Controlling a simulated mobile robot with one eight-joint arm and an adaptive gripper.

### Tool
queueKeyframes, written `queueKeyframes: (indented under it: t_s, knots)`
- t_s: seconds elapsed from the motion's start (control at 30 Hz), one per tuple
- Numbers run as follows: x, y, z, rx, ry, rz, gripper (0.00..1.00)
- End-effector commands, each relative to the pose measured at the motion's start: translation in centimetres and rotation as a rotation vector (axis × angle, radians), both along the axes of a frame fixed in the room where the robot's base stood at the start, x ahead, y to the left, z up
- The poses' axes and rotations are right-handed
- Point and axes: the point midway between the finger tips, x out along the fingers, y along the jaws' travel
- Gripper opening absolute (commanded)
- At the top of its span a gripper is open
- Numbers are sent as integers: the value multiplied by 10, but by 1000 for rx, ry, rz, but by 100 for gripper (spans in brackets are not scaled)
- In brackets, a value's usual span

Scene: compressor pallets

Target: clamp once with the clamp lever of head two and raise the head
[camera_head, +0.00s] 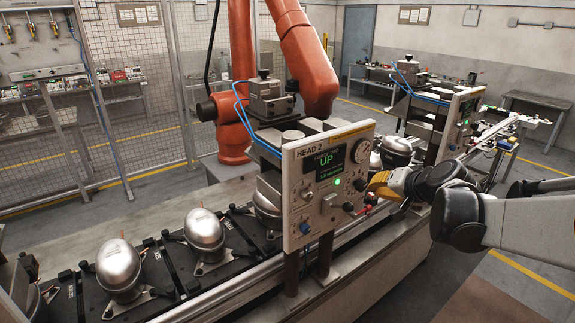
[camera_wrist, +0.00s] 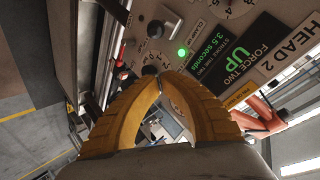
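The head two panel (camera_head: 322,190) is a pale upright plate labelled HEAD 2, and its screen (camera_head: 330,170) reads UP. A green lamp (camera_wrist: 182,52) is lit beside the screen in the wrist view. Black ball knobs stick out of the panel, one (camera_head: 348,207) low on its right side. Another black knob (camera_wrist: 150,70) shows right at my fingertips in the wrist view. I cannot tell which knob belongs to the clamp lever. My gripper (camera_wrist: 160,80) has yellow fingers with their tips together, close in front of the panel. No gripped object shows clearly between them.
Shiny compressors (camera_head: 204,229) stand on dark pallets along the conveyor (camera_head: 240,290) to the left of the panel. An orange robot arm (camera_head: 300,50) stands behind head two. A second head (camera_head: 460,120) is farther back right. Open floor (camera_head: 420,290) lies in front.

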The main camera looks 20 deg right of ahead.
Motion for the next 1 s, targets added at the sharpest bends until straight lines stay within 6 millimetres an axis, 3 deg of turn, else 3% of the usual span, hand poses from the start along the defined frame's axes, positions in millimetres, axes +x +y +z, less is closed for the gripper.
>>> queueKeyframes:
  t_s: [0.13,0.57,1.0]
  knots:
    - [3,-10,4,10,-12,-15,0]
    - [11,-9,-3,10,-12,-12,0]
    - [84,-7,-51,10,-11,-11,0]
